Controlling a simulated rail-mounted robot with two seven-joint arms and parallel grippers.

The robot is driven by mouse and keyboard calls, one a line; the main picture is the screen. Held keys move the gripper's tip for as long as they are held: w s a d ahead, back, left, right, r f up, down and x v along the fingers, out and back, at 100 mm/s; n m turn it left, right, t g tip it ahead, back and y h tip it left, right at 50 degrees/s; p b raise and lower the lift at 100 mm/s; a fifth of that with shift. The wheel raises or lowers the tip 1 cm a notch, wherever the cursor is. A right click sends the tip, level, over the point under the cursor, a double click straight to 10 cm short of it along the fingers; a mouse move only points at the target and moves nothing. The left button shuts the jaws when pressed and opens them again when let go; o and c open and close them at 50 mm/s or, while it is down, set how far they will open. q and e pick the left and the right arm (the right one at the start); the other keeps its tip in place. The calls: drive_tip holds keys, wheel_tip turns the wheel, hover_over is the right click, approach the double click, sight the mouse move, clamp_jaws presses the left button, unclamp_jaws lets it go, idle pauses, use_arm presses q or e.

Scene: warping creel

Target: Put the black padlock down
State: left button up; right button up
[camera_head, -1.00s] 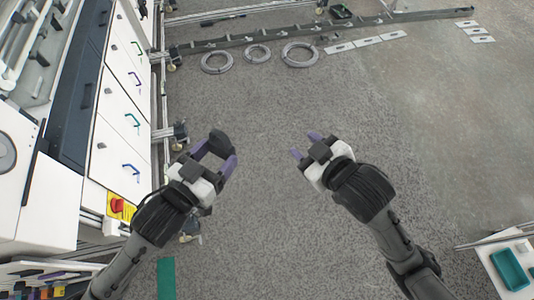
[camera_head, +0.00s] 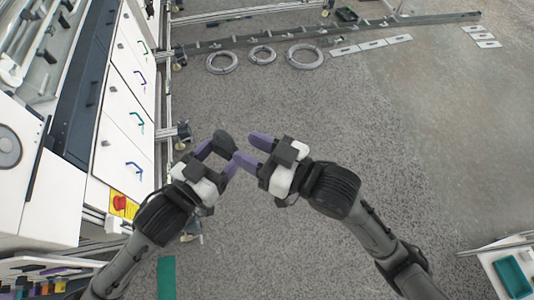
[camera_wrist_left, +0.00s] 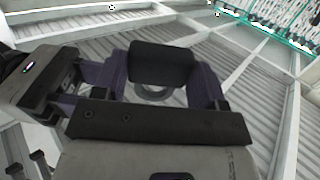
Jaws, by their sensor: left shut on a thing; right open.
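The black padlock (camera_head: 224,142) is held up in the air between the purple fingers of my left gripper (camera_head: 220,151). In the left wrist view the padlock (camera_wrist_left: 161,63) shows as a dark block between the two fingers, with a grey ring-like part below it. My left gripper (camera_wrist_left: 152,85) is shut on it. My right gripper (camera_head: 252,150) is open, with its purple fingers close to the padlock and the left fingers. I cannot tell whether its fingers touch them. One right finger partly overlaps the left gripper in the picture.
A white cabinet (camera_head: 120,150) with coloured handles and a red emergency button (camera_head: 119,202) stands at the left. Three wire coils (camera_head: 262,55) lie on the floor at the back. A white table with a green tray (camera_head: 513,276) is at the lower right. The middle floor is clear.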

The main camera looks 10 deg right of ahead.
sight(226, 138)
drive_tip(key=x, duration=0.8)
drive_tip(key=shift+a, duration=0.1)
drive_tip(key=shift+c, duration=0.4)
drive_tip(key=shift+s+a, duration=0.1)
clamp_jaws()
use_arm(q)
drive_tip(key=o, duration=0.8)
drive_tip(key=shift+c, duration=0.2)
drive_tip(key=o, duration=0.4)
